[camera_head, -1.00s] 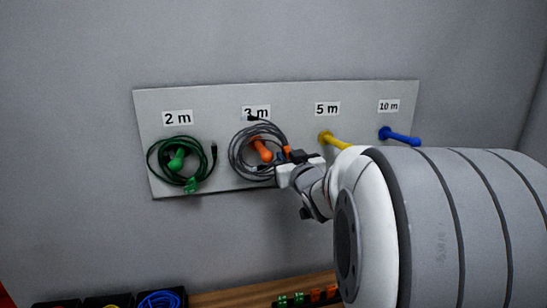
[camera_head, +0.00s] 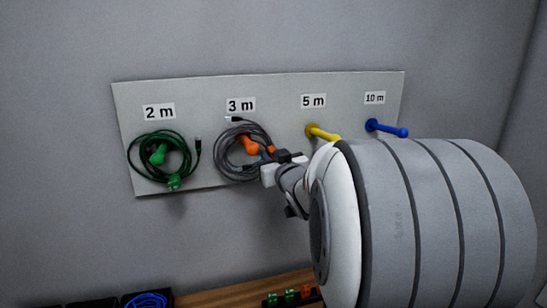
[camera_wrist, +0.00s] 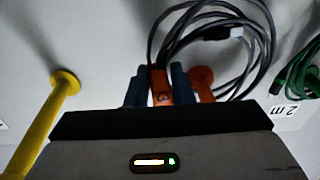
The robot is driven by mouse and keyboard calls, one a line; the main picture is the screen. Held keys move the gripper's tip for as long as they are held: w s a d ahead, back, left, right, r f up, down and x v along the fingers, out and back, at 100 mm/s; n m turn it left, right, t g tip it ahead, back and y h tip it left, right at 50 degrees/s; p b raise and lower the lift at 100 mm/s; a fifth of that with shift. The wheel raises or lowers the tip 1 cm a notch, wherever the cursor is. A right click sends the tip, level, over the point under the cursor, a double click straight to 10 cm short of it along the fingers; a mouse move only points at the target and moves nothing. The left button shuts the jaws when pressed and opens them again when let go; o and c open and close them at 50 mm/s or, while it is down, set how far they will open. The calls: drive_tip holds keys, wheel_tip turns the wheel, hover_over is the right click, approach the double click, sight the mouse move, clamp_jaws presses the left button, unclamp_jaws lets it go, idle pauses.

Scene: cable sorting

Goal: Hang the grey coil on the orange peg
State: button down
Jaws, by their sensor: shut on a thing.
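The grey coil (camera_head: 229,165) is at the orange peg (camera_head: 250,147) under the "3 m" label, and its loops appear around the peg. The coil also shows at the top of the wrist view (camera_wrist: 262,38), beside the orange peg (camera_wrist: 202,82). My gripper (camera_head: 271,155) is at the coil's right side. In the wrist view its fingers (camera_wrist: 158,88) are shut on an orange tag (camera_wrist: 159,82) of the coil, just left of the peg. Whether the loops rest on the peg is hard to tell.
A green coil (camera_head: 135,168) hangs on the green peg (camera_head: 158,155) to the left. The yellow peg (camera_head: 322,132) and blue peg (camera_head: 387,128) are bare. A wooden surface with bins, one holding a blue cable (camera_head: 147,300), lies below.

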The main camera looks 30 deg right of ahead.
drive_tip(key=c, duration=1.2)
unclamp_jaws()
drive_tip(key=s+a+b, duration=0.1)
drive_tip(key=s, duration=0.7)
drive_tip(key=s+a+f+g, duration=0.5)
drive_tip(key=s, duration=0.1)
drive_tip(key=s+a+f+g+y, duration=0.1)
drive_tip(key=s+a+f+g, duration=0.4)
drive_tip(key=s+a+f, duration=0.1)
drive_tip(key=s+a+f+g+y, duration=0.1)
drive_tip(key=s+a+f+g, duration=0.3)
drive_tip(key=s+a+f, duration=0.1)
drive_tip(key=shift+s+a+f+g, duration=0.15)
drive_tip(key=shift+s+f+g, duration=0.1)
drive_tip(key=shift+s, duration=0.25)
drive_tip(key=shift+s+a+f+g, duration=0.15)
drive_tip(key=shift+s+f, duration=0.1)
drive_tip(key=shift+s, duration=0.25)
